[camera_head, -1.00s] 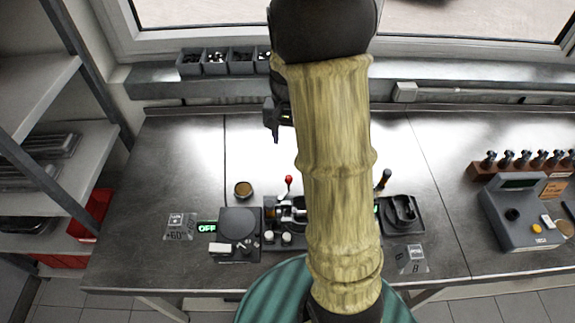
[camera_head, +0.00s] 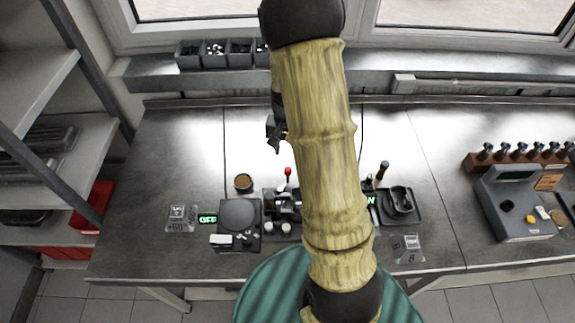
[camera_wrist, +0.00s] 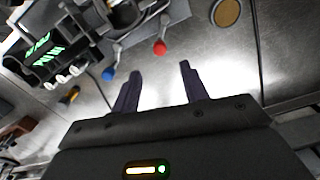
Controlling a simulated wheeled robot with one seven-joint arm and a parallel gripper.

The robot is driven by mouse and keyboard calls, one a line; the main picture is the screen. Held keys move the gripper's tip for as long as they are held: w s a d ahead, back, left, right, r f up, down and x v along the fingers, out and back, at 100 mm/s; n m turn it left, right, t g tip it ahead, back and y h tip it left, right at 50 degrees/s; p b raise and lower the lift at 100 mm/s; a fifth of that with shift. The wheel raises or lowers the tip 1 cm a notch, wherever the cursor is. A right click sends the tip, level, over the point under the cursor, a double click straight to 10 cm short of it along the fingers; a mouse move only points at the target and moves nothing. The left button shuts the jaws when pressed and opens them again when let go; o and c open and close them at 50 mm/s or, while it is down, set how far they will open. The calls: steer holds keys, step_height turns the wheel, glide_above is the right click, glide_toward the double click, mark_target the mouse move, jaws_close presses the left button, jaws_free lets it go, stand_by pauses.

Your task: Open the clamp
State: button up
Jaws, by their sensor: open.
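A dark fixture (camera_head: 284,207) with a red-knobbed lever (camera_head: 288,172) stands near the front of the bench, partly hidden by my arm; which part is the clamp is not clear. In the wrist view the fixture (camera_wrist: 125,15) is at the upper left, with the red knob (camera_wrist: 159,47) and a blue knob (camera_wrist: 108,74) on metal levers. My gripper (camera_wrist: 160,82) is open and empty. Its fingers are apart, with the red knob beyond the gap and the blue knob left of the left finger. In the head view my gripper (camera_head: 275,136) is behind the fixture, partly hidden.
A round plate device (camera_head: 238,213) with an OFF sign is left of the fixture. A brown disc (camera_head: 243,182) lies behind it. A black device (camera_head: 400,203) is to the right, with a black-and-orange handle (camera_head: 382,169). A grey console (camera_head: 520,205) stands far right. The rear bench is mostly clear.

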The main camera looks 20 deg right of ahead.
mark_target(288, 169)
step_height(288, 169, down, 9)
steer(key=shift+f+p, duration=0.1)
steer(key=shift+p, duration=0.85)
jaws_close()
